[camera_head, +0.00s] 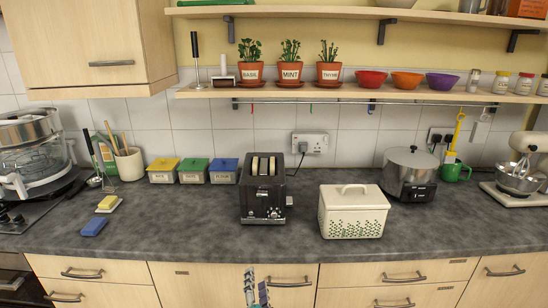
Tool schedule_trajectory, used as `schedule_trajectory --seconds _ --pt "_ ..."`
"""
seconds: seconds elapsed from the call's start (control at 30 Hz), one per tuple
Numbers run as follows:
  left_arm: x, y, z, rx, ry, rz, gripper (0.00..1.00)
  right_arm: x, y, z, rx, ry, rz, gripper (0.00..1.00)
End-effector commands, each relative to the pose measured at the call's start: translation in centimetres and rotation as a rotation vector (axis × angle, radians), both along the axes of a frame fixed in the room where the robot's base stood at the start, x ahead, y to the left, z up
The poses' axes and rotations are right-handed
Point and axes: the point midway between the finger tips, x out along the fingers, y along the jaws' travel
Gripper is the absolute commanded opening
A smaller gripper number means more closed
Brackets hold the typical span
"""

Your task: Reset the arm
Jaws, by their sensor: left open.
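My left gripper (257,290) shows at the bottom edge of the head view, in front of the cabinet fronts below the counter. Its two fingers are a little apart with nothing seen between them, so it is open and empty. The rest of my left arm is cut off by the lower edge. My right gripper does not show.
The grey counter (190,225) carries a black toaster (263,205), a white bread bin (352,212), a silver pot (410,168) and a mixer (520,175). A blue sponge (93,227) lies at the left. The counter's front edge is mostly clear.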

Motion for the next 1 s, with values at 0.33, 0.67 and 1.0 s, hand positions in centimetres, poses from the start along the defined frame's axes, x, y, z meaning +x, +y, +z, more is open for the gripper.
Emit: schedule_trajectory --seconds 0.33,0.67,1.0 --pt "-1.6 7.8 -1.2 -0.200 0.200 0.188 0.42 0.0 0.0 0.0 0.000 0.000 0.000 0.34" --pt "-10.7 14.8 -3.8 -0.642 0.541 0.422 0.42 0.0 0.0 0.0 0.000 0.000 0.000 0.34" --pt "-16.8 13.4 -3.9 -0.944 0.701 0.454 0.42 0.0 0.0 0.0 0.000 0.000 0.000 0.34"
